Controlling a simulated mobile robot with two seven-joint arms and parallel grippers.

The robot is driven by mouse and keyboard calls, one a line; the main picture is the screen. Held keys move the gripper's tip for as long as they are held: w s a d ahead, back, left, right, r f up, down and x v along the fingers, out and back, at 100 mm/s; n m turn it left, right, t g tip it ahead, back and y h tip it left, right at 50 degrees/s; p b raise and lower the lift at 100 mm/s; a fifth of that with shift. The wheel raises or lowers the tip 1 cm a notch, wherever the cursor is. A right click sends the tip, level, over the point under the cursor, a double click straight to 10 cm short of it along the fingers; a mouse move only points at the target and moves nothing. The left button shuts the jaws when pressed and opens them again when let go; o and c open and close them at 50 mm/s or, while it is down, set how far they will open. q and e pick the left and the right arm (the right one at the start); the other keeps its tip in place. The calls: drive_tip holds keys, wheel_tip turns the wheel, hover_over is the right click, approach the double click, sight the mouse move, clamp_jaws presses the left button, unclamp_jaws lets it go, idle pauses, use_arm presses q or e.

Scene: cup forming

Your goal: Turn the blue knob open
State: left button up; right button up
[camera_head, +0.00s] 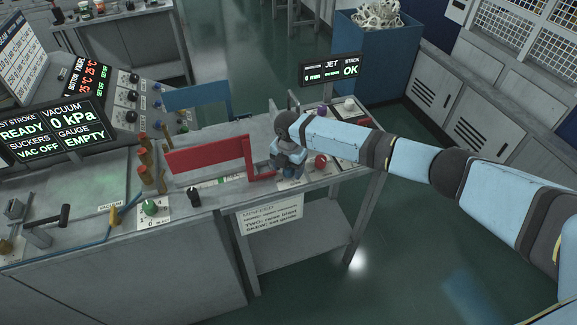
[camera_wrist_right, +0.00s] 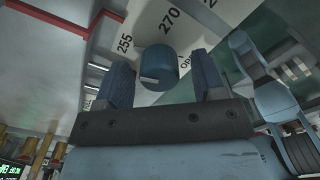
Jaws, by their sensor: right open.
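The blue knob (camera_wrist_right: 158,68) shows in the right wrist view as a dark blue cylinder with a pale pointer mark. It stands on a white dial plate (camera_wrist_right: 165,22) printed with numbers such as 255 and 270. My right gripper (camera_wrist_right: 158,82) has its two blue fingers apart, one on each side of the knob, with visible gaps. In the head view my right gripper (camera_head: 288,168) is over the table's front edge, and the knob is hard to tell from the gripper there. My left gripper is not in view.
A red panel (camera_head: 208,157) stands left of my right gripper. A red button (camera_head: 321,161) and a purple knob (camera_head: 322,110) are to its right. A green knob (camera_head: 150,207) and a black knob (camera_head: 194,196) sit farther left. The floor in front is clear.

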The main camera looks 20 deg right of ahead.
drive_tip(key=c, duration=0.9)
